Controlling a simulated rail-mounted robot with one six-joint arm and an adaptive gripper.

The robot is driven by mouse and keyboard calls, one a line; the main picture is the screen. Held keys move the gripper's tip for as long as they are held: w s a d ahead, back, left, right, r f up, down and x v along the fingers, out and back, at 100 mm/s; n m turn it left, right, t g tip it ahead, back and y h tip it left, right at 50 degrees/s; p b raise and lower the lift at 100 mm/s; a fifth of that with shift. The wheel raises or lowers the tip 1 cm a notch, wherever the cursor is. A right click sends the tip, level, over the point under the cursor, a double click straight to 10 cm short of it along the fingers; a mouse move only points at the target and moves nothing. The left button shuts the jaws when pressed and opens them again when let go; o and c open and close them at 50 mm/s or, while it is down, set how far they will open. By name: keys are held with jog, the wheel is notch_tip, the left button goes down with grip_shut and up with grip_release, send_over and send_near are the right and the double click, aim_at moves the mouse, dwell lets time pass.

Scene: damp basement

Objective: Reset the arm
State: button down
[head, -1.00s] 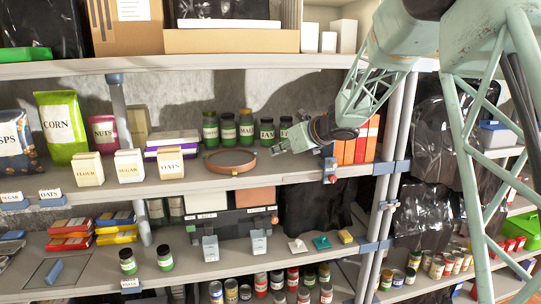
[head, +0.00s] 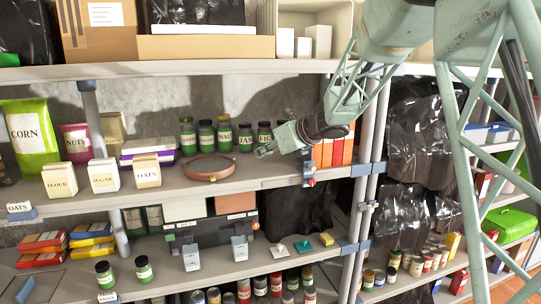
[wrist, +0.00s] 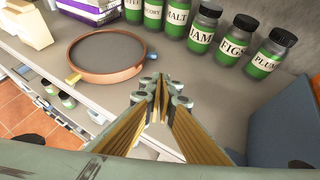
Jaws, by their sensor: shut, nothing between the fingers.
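My arm reaches in from the upper right of the head view.
Several labelled jars stand behind, including JAM (wrist: 203,30) and FIGS (wrist: 239,38). Orange boxes (head: 333,150) stand right of my gripper. White cartons (head: 147,171) stand left of the tray. Shelf posts (head: 362,200) rise at the right. Bare shelf (wrist: 215,85) lies near my gripper.

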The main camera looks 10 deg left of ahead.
jog(key=shift+d+r+m, duration=0.3)
jog(key=shift+d, duration=0.15)
jog(key=s+d+r+m+t+h+b, duration=0.2)
jog(key=s+d+r+m+h, duration=0.15)
jog(key=d+m, duration=0.35)
jog(key=s+d+r+m+t+h+b, duration=0.15)
jog(key=d+r+m, duration=0.3)
jog(key=d, duration=0.55)
jog(key=s+d+m+h+b, duration=0.2)
jog(key=s+d+m+h, duration=0.3)
jog(key=s+d+m, duration=0.9)
jog(key=s+d+f+m+g+h+b, duration=0.15)
jog(key=s+d+f+m, duration=0.3)
jog(key=s, duration=0.65)
jog(key=s+d+f+m+g+y+b, duration=0.1)
jog(key=s+d+f+m+g, duration=0.25)
jog(key=s, duration=0.85)
jog(key=s+a+f+m+g+b, duration=0.1)
jog(key=s+f+m, duration=0.4)
jog(key=s, duration=0.7)
jog(key=s+a+f+m+g+y+b, duration=0.1)
jog(key=s+a+f+m, duration=0.3)
jog(key=s, duration=0.8)
notch_tip(320, 180, down, 3)
jog(key=shift+s+m+b, duration=0.2)
jog(key=shift+m+b, duration=0.35)
jog(key=shift+m, duration=0.7)
